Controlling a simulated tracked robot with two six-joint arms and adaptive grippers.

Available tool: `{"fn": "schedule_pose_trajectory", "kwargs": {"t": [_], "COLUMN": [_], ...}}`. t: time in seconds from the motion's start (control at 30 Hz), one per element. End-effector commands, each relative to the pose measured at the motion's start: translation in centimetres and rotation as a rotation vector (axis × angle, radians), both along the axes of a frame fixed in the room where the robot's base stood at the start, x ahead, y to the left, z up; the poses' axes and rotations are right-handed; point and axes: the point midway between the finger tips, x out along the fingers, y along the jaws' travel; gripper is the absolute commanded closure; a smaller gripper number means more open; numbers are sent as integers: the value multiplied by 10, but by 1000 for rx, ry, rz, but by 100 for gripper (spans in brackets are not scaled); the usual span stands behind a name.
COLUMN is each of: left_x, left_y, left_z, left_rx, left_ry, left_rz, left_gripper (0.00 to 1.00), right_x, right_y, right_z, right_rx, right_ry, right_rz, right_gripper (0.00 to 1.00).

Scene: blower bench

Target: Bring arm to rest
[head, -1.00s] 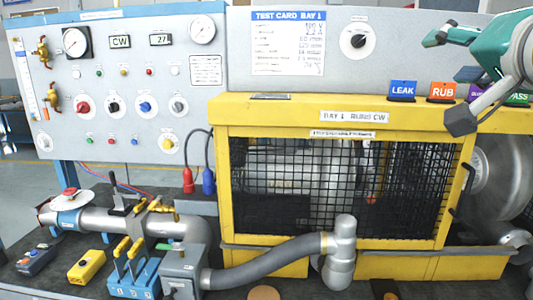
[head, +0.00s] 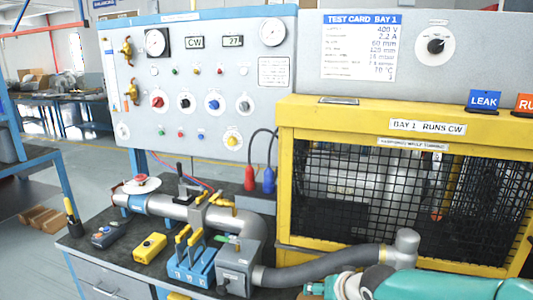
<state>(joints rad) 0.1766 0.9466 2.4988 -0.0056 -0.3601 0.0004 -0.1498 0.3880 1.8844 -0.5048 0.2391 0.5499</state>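A teal and white part of my arm (head: 420,284) lies across the lower right edge of the head view, in front of the yellow guard and below the grey hose. The frame's bottom edge cuts it off. No gripper fingers show, so I cannot see whether either gripper is open or holds anything. No part of an arm comes in from the left.
A yellow guard with black mesh (head: 375,118) fills the right. A gauge panel (head: 200,60) stands behind the bench.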

Motion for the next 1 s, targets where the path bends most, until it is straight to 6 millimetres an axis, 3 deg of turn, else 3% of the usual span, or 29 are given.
{"fn": "schedule_pose_trajectory", "kwargs": {"t": [0.03, 0.2, 0.3, 0.4, 0.5, 0.67, 0.73, 1.0], "left_x": [0, 0, 0, 0, 0, 0, 0, 0], "left_y": [0, 0, 0, 0, 0, 0, 0, 0], "left_z": [1, 2, 2, 3, 4, 4, 4, 4], "left_rx": [0, 0, 0, 0, 0, 0, 0, 0], "left_ry": [0, 0, 0, 0, 0, 0, 0, 0], "left_rz": [0, 0, 0, 0, 0, 0, 0, 0], "left_gripper": [100, 100, 100, 100, 100, 100, 100, 100], "right_x": [-13, -74, -124, -177, -225, -273, -280, -280], "right_y": [3, 12, 14, 14, 13, 11, 11, 11], "right_z": [-42, -158, -216, -261, -289, -310, -313, -313], "right_rx": [9, 54, 81, 98, 104, 101, 99, 99], "right_ry": [69, 254, 365, 465, 548, 626, 638, 638], "right_rz": [16, 48, 48, 36, 23, 7, 4, 4], "right_gripper": [37, 37, 37, 37, 37, 37, 37, 37]}}
